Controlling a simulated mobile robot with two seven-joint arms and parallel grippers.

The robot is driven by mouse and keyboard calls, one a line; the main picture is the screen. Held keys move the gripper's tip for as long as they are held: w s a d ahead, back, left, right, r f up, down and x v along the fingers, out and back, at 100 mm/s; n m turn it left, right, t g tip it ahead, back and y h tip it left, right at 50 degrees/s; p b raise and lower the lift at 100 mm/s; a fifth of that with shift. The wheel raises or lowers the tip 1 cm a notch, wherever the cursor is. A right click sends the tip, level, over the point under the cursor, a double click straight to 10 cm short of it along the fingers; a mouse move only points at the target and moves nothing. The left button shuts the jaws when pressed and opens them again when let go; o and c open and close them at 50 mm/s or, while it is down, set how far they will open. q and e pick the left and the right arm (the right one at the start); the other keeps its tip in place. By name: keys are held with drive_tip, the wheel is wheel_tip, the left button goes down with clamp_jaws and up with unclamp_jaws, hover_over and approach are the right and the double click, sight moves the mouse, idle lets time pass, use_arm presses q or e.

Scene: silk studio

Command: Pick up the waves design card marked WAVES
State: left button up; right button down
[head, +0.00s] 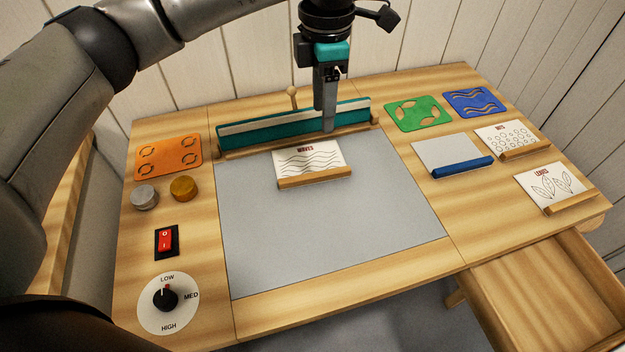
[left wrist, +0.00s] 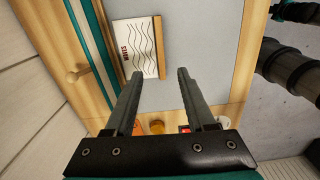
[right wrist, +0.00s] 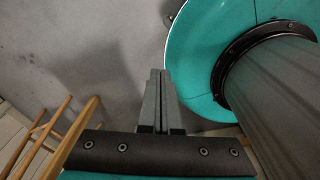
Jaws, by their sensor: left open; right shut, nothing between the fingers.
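The waves card (head: 308,161), white with wavy lines and a red WAVES heading, lies at the back of the grey work surface, with a wooden strip along its front edge. It also shows in the left wrist view (left wrist: 135,47), beyond the fingertips. My left gripper (head: 328,128) points down above the back of the table, over the teal bar and just behind the card. In the left wrist view its fingers (left wrist: 158,75) are apart with nothing between them. My right gripper (right wrist: 160,75) is shut and empty, away from the table over the floor.
A teal and white bar (head: 270,130) with a wooden knob stands behind the card. Dot and leaf cards (head: 548,180), a blue-handled plate (head: 450,150) and green and blue stencils lie right. An orange stencil, two round pieces, a red switch (head: 166,240) and a dial are left. The grey surface is clear in front.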

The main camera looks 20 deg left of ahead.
use_arm(q)
drive_tip(key=f, duration=0.1)
drive_tip(key=b, duration=0.1)
hover_over(319, 174)
wheel_tip(319, 174, down, 8)
drive_tip(key=shift+w+d+f, duration=0.15)
drive_tip(key=shift+f, duration=1.1)
drive_tip(key=f, duration=0.4)
drive_tip(key=shift+a+f+b, duration=0.1)
drive_tip(key=shift+a+b, duration=0.1)
drive_tip(key=shift+b, duration=0.2)
clamp_jaws()
use_arm(e)
drive_tip(key=shift+w+a+f, duration=0.1)
drive_tip(key=shift+w+f, duration=0.15)
drive_tip(key=shift+f, duration=0.3)
drive_tip(key=shift+w+a+f, duration=0.1)
drive_tip(key=shift+w+f, duration=0.15)
drive_tip(key=shift+f, duration=0.25)
